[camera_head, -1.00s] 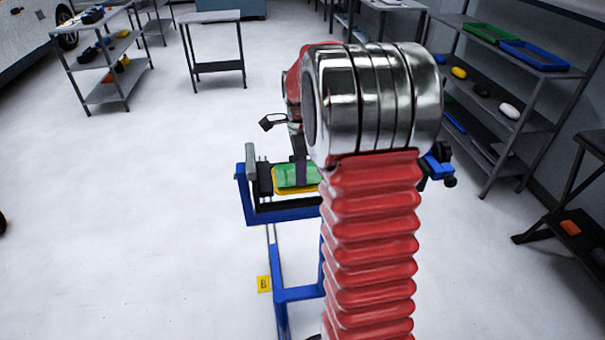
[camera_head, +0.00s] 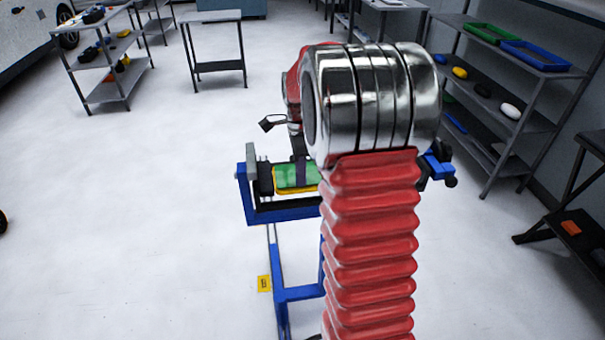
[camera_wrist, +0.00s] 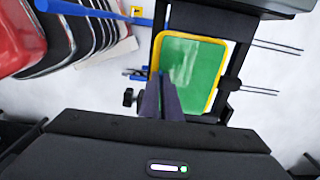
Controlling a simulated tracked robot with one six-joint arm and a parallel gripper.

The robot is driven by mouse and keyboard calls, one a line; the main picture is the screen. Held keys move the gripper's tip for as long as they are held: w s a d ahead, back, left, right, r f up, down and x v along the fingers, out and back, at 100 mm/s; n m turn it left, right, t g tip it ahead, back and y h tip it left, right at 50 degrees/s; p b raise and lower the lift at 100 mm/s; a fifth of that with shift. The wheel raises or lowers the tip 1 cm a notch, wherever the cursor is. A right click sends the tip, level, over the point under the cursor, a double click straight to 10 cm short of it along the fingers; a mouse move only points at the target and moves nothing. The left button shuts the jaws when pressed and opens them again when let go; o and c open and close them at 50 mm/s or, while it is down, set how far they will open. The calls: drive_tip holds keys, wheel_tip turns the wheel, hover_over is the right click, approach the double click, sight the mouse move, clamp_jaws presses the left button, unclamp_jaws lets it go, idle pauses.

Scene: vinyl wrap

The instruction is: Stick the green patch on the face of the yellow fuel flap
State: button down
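The green patch (camera_head: 285,176) lies over the yellow fuel flap (camera_head: 297,192), which is held in a blue stand. In the wrist view the green patch (camera_wrist: 190,72) covers most of the flap's face, with the yellow rim (camera_wrist: 221,62) showing around it. My gripper (camera_wrist: 160,82) has its two dark fingers close together, with tips over the lower left part of the patch. I cannot tell whether they pinch the patch or only touch it. In the head view my gripper (camera_head: 301,172) is over the patch, and my arm hides the flap's right side.
The blue stand (camera_head: 280,214) holds the flap, with a dark clamp beside it. Shelves with trays (camera_head: 490,33) stand at the right, and a small table (camera_head: 210,17) and a cart (camera_head: 112,45) stand at the back left. The floor to the left is clear.

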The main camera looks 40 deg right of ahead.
drive_tip(key=shift+f, duration=0.45)
idle(1.5)
drive_tip(key=c, duration=1.9)
unclamp_jaws()
drive_tip(key=shift+r, duration=0.1)
wheel_tip(320, 180, up, 14)
drive_tip(key=shift+w+f, duration=0.15)
drive_tip(key=shift+f, duration=0.1)
